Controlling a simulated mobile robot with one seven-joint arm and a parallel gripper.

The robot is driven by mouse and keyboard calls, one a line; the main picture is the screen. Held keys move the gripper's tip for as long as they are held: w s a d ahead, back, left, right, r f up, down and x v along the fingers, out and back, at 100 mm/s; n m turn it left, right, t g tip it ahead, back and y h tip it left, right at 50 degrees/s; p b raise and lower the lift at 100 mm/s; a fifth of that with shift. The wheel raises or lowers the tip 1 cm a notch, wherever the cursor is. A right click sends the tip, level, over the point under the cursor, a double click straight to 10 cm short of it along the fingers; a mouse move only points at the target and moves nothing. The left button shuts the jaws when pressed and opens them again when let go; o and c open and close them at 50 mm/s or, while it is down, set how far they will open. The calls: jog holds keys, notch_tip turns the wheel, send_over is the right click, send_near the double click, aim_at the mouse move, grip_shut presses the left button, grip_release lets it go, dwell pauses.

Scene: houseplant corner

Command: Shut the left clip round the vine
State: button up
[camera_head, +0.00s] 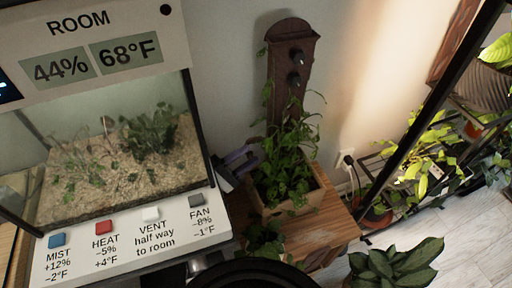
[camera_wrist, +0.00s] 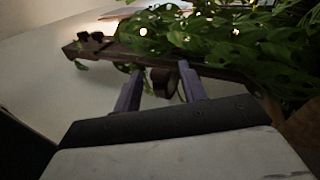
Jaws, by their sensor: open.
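My gripper (camera_head: 252,160) is open, with two purple fingers just left of the leafy vine (camera_head: 285,165). In the wrist view the fingers (camera_wrist: 161,70) stand apart, with a small round brown piece (camera_wrist: 162,82) between them. I cannot tell whether this is the left clip or whether the fingers touch it. The vine grows up a brown wooden post (camera_head: 285,100) from a wooden planter (camera_head: 290,205). Two dark knob-like parts (camera_head: 295,68) sit high on the post. In the wrist view the vine's leaves (camera_wrist: 225,45) hide much of the post.
A glass terrarium (camera_head: 115,150) with a labelled button panel (camera_head: 130,240) stands left of the planter. The planter is on a wooden stand (camera_head: 335,225). A potted plant (camera_head: 395,265) is at the lower right. A black-framed plant rack (camera_head: 425,105) stands further right.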

jog(key=x, duration=0.3)
jog(key=shift+w+d+r, duration=0.1)
jog(key=shift+w+d, duration=0.05)
jog(key=shift+d, duration=0.1)
grip_shut()
